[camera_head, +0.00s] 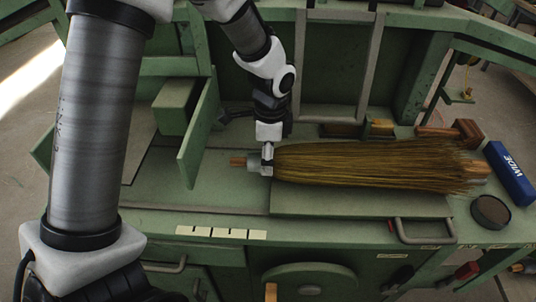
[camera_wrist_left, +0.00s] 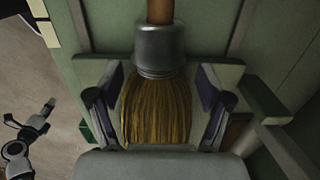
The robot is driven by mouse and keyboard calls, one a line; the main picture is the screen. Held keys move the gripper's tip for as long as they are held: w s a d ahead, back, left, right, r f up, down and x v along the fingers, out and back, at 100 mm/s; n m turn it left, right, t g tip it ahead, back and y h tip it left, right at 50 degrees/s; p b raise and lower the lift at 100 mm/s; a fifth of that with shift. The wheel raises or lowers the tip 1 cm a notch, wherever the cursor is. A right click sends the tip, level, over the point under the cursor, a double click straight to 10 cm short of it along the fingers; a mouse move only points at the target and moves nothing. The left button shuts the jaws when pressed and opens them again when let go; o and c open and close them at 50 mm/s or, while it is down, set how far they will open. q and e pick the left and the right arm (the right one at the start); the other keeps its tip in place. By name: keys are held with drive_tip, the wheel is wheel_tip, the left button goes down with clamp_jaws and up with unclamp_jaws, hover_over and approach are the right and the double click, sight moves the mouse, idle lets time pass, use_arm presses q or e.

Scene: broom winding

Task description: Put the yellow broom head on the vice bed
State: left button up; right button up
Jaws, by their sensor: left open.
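The yellow broom head (camera_head: 370,166) lies on its side along the green bench, bristles to the right. Its metal ferrule (camera_head: 253,161) and short wooden handle (camera_head: 237,161) point left. A raised green slab (camera_head: 360,206) runs beneath and in front of the bristles; I cannot tell if it is the vice bed. My left gripper (camera_head: 267,160) reaches down at the bristle end of the ferrule. In the left wrist view the open left gripper (camera_wrist_left: 158,105) has a finger on each side of the bristles, with gaps. Part of my right arm shows small at lower left there; its jaws are unclear.
An upright green plate (camera_head: 200,130) stands left of the handle. A blue box (camera_head: 510,172) and a round dark tin (camera_head: 491,211) sit at the right end. Wooden blocks (camera_head: 455,133) lie behind the bristles. A metal handle (camera_head: 424,231) is on the front edge.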

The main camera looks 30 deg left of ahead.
use_arm(q)
wheel_tip(320, 180, up, 12)
drive_tip(key=shift+w+d, duration=0.15)
